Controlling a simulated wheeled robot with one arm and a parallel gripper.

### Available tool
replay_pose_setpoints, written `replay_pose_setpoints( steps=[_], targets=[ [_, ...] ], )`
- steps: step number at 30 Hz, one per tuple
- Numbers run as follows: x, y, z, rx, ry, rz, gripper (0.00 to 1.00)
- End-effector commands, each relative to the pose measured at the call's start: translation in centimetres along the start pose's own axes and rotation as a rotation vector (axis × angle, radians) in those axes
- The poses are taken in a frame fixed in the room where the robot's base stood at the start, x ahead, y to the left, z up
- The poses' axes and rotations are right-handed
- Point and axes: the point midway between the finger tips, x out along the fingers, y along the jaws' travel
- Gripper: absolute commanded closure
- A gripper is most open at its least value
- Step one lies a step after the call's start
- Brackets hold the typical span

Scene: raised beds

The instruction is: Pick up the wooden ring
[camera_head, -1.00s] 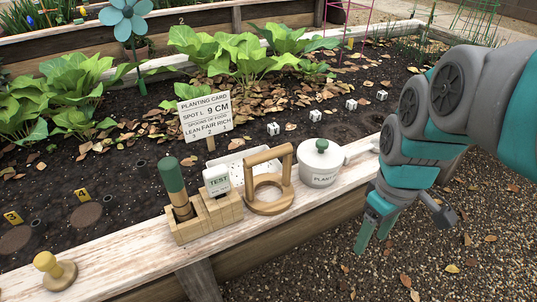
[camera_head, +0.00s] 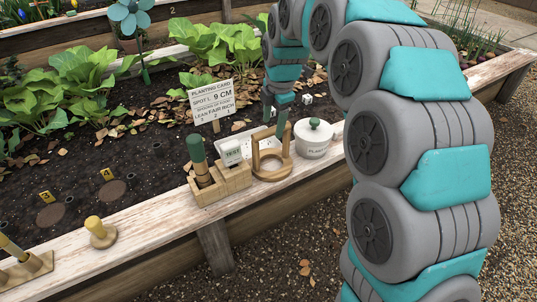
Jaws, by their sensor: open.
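The wooden ring (camera_head: 258,157) is a light wood piece with a ring base and an upright arched handle. It stands on the pale plank edge of the raised bed, between a wooden block holder and a white pot. My gripper (camera_head: 276,124) points down over the top of its handle, fingers apart. One green finger shows close to the handle's top right; the other is hard to make out. I cannot tell whether the fingers touch the handle.
Close left is the wooden holder (camera_head: 222,187) with a green-topped dibber (camera_head: 197,154) and a TEST box (camera_head: 232,153). Close right is the white lidded pot (camera_head: 314,141). A planting card (camera_head: 211,101) stands behind. A knobbed wooden tamper (camera_head: 99,233) is farther left.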

Motion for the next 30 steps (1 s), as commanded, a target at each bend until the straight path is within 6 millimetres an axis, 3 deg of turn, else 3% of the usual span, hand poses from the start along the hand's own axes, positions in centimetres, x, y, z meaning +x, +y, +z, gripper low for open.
replay_pose_setpoints(
  steps=[18,30],
  targets=[
    [6.9,-0.2,-0.5,0.004,0.001,-0.005,0.34],
    [7.1,-0.1,-0.4,0.004,0.001,-0.001,0.34]
  ],
)
